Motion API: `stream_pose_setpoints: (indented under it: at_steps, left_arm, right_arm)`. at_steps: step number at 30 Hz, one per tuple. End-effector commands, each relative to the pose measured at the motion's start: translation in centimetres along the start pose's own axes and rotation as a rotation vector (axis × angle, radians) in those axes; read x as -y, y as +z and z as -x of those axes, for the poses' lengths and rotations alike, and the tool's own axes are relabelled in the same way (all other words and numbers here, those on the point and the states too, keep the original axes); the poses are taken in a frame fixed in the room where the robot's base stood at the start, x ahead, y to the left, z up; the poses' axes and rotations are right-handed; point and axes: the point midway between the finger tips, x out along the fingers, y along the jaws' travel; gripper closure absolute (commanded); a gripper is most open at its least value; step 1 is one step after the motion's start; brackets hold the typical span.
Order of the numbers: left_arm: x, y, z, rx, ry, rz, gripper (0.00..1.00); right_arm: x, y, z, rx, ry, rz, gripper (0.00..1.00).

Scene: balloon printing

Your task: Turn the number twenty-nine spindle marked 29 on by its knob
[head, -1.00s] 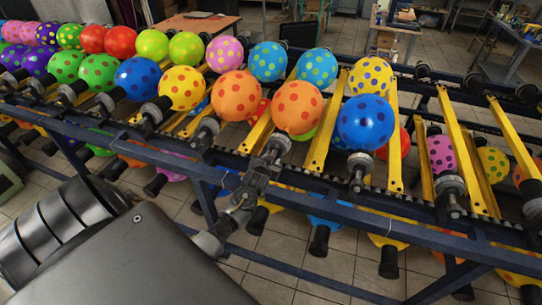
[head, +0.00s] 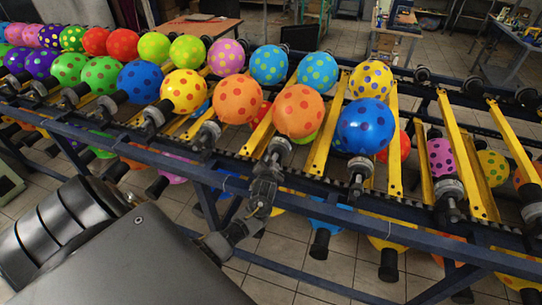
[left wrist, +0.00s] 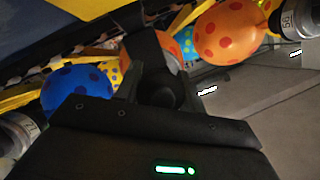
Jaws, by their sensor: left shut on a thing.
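My left gripper (head: 264,190) is at the near rail, at the lower end of the spindle (head: 277,151) that carries an orange balloon with red dots (head: 298,110). It is shut on the spindle's knob, which its fingers mostly cover. In the left wrist view my left gripper (left wrist: 160,88) closes around a dark round end, with the orange balloon partly hidden behind it. The gripper hides this spindle's number, so I cannot read 29. My right gripper is not in view.
A blue balloon (head: 366,126) on its spindle (head: 359,170) stands to the right. Another orange balloon (head: 238,99) stands to the left. A dark blue rail (head: 330,212) runs along the near side. Yellow bars (head: 322,140) lie between spindles. Other balloons hang below.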

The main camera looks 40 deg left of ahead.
Motion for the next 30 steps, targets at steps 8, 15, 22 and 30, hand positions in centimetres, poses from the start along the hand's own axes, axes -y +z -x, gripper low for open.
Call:
stream_pose_setpoints:
  at_steps: [8, 15, 22, 30]
  left_arm:
    - [0.1, -0.3, 0.0, -0.007, -0.001, 0.002, 0.58]
    - [0.0, -0.2, 0.0, -0.004, 0.000, 0.001, 0.39]
    - [0.1, 0.0, 0.2, -0.002, 0.000, 0.001, 0.39]
    - [-0.2, 0.1, 3.9, -0.004, 0.001, 0.003, 0.39]
  right_arm:
    - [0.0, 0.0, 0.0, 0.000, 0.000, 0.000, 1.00]
    - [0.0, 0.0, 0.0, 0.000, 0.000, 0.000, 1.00]
    - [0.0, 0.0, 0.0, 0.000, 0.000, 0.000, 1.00]
    - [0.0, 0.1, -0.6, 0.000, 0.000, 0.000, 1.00]
